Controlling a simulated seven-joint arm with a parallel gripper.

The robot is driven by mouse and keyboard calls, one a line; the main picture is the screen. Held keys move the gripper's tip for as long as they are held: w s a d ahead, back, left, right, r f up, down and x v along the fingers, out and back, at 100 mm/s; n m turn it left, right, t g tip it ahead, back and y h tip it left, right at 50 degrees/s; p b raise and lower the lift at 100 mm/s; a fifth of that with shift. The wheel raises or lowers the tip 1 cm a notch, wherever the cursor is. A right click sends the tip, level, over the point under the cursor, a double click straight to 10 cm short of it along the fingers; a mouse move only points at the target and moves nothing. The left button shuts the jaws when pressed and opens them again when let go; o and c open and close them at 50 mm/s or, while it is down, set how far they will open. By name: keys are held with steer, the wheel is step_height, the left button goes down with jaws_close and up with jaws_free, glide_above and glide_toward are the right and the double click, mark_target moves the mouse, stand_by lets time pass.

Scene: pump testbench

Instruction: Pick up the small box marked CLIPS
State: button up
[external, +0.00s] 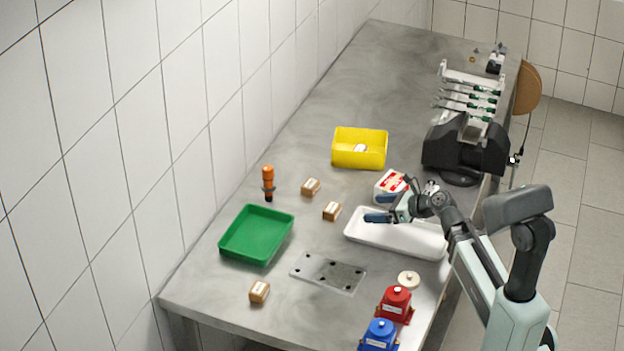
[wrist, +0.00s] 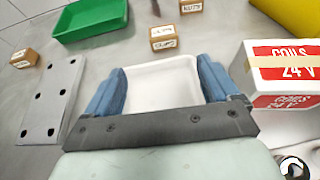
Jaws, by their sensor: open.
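Several small brown boxes with white labels lie on the bench. One (external: 332,211) is left of the white tray; in the wrist view this box (wrist: 175,38) is beyond my fingertips, its label too blurred to read surely as CLIPS. A second box (external: 310,187) is farther back, at the top edge of the wrist view (wrist: 190,6). A third (external: 259,292) lies near the front edge, at left in the wrist view (wrist: 25,58). I cannot tell which is marked CLIPS. My gripper (external: 377,214) is open and empty above the white tray, also in the wrist view (wrist: 161,72).
The white tray (external: 405,240) is below my gripper. A red-and-white COILS 24 V box (wrist: 285,75) stands close right. A green tray (external: 257,234), yellow bin (external: 360,160), orange screwdriver (external: 268,180), drilled metal plate (external: 329,273) and red and blue pumps (external: 396,301) stand around.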

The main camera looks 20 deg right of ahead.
glide_toward(335, 208)
steer(key=x, duration=0.4)
steer(key=shift+s+a+f, duration=0.1)
steer(key=shift+f, duration=0.05)
steer(key=shift+w+x, duration=0.2)
steer(key=shift+x, duration=2.35)
steer(key=c, duration=1.1)
steer(key=shift+c, duration=0.2)
